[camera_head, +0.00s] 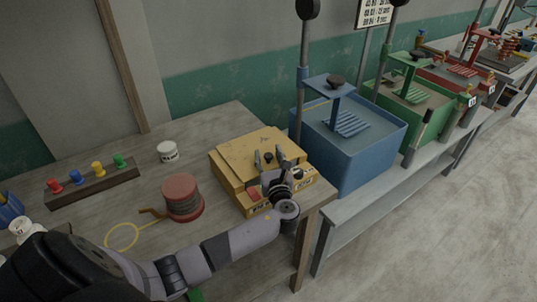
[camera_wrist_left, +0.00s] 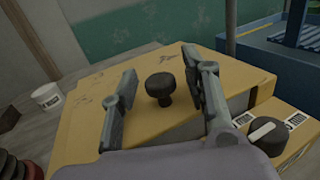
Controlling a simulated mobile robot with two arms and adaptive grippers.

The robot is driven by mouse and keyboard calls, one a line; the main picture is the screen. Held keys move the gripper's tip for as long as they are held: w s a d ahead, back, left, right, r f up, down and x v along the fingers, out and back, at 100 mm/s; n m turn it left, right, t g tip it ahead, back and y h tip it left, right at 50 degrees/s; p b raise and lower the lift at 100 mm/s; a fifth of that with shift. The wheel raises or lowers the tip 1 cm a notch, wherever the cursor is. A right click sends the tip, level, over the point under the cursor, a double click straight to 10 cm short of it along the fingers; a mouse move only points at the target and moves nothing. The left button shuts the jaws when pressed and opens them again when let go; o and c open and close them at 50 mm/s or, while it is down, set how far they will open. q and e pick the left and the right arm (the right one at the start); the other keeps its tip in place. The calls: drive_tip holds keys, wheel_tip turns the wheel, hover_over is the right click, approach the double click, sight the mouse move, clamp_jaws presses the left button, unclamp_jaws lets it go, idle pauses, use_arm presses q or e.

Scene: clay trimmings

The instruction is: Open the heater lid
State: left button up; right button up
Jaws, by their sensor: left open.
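The heater is a yellow box (camera_head: 228,178) near the right end of the wooden table. Its yellow lid (camera_head: 246,151) looks closed, though the arm hides part of the front. A black knob (camera_wrist_left: 160,88) stands on top of the lid in the left wrist view. My left gripper (camera_head: 269,156) is open over the lid. In the left wrist view its two fingers (camera_wrist_left: 158,70) stand on either side of the knob, apart from it. A dark dial (camera_wrist_left: 267,134) is on the heater's front panel. My right gripper is not in view.
A red spool (camera_head: 181,196) and a white jar (camera_head: 167,152) stand left of the heater. A rack of colored pegs (camera_head: 93,182) lies further left. A blue bin (camera_head: 377,157) stands close on the right, with a post beside it.

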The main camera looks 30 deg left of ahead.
use_arm(q)
drive_tip(key=shift+w+a, duration=0.15)
clamp_jaws()
idle(0.5)
idle(0.4)
